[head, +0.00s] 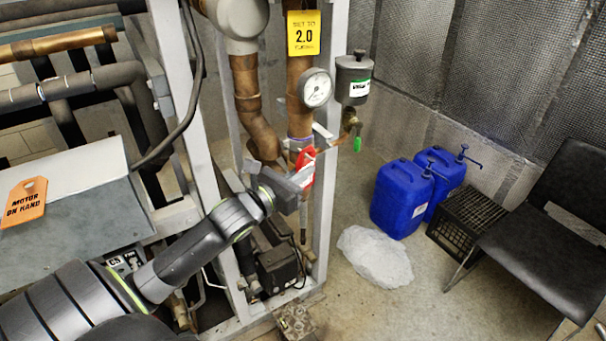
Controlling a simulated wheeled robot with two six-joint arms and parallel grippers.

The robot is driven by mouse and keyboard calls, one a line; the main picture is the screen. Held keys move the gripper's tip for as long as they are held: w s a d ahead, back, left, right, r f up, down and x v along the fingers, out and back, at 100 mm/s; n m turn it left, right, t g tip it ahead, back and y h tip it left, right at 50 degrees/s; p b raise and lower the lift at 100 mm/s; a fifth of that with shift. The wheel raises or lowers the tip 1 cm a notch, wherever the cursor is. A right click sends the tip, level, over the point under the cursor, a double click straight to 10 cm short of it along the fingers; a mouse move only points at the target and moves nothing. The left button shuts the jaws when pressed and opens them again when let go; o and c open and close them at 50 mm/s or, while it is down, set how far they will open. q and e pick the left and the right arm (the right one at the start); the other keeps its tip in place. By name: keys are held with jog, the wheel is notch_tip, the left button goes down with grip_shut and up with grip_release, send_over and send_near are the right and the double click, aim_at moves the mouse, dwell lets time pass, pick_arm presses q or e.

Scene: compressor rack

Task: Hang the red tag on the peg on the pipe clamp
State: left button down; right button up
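The red tag (306,163) shows at the fingertips of my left gripper (303,178), in front of the copper pipe. My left gripper appears shut on the tag and holds it up at the pipe, just below the pipe clamp (299,144). The clamp is a band around the vertical copper pipe, partly hidden by the tag. I cannot make out the peg clearly, nor whether the tag touches it. My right gripper is not in view.
A white frame post (329,200) stands just right of the gripper. A pressure gauge (316,88) and a yellow tag (303,33) are above. An orange tag (25,201) lies on the grey box at left. Blue canisters (401,198) and a chair (545,235) stand right.

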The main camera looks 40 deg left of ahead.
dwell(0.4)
pick_arm(q)
jog(key=c, duration=1.6)
grip_release()
jog(key=shift+s+a, duration=0.1)
jog(key=shift+s, duration=0.55)
jog(key=s+a+p, duration=0.1)
jog(key=s+a, duration=0.1)
jog(key=s, duration=1.4)
